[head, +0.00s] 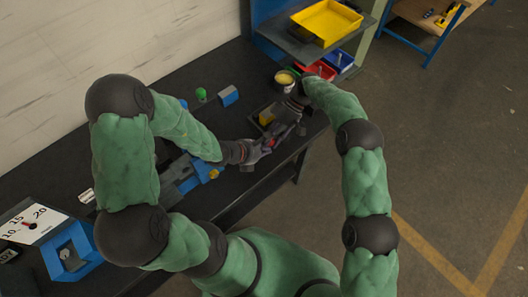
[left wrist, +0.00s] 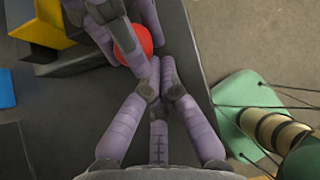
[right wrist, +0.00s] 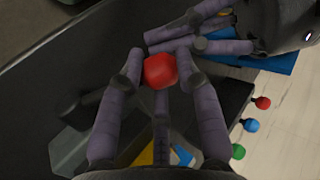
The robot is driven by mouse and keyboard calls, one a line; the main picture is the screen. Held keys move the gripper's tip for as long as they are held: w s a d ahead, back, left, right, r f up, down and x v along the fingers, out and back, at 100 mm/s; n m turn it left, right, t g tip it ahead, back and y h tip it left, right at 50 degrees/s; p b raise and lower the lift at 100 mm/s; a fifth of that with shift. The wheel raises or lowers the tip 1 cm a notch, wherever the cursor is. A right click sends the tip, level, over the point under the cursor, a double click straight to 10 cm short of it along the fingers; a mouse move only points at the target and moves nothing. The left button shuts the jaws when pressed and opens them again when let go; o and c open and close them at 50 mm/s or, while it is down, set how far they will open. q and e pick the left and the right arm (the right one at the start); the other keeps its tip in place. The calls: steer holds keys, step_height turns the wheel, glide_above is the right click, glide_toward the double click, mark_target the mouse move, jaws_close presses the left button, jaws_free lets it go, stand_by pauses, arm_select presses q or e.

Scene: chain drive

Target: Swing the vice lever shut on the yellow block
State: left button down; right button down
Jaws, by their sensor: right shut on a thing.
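The red lever knob (right wrist: 160,71) sits between the fingertips of my right gripper (right wrist: 158,75), which is shut on it. The knob also shows in the left wrist view (left wrist: 132,45), partly covered by the right fingers. Yellow also shows at the upper left of the left wrist view (left wrist: 42,24). My left gripper (left wrist: 160,72) has its fingers together, empty, close beside the knob and the right fingers. The lever's arm is mostly hidden.
A blue shelf with a yellow tray (head: 326,22) and bins stands behind. The two hands are crowded together; open floor lies right of the bench.

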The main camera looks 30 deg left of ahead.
arm_select(q)
steer(key=shift+w+a+r, duration=0.15)
steer(key=shift+w+r, duration=0.15)
steer(key=shift+w, duration=0.05)
arm_select(e)
steer(key=c, duration=1.1)
jaws_free()
steer(key=shift+a, duration=0.25)
arm_select(q)
steer(key=shift+a, duration=0.1)
arm_select(e)
steer(key=shift+o, duration=1.1)
steer(key=shift+s+f, duration=0.1)
steer(key=shift+f, duration=0.05)
arm_select(q)
steer(key=shift+f, duration=0.1)
arm_select(e)
steer(key=shift+d, duration=0.1)
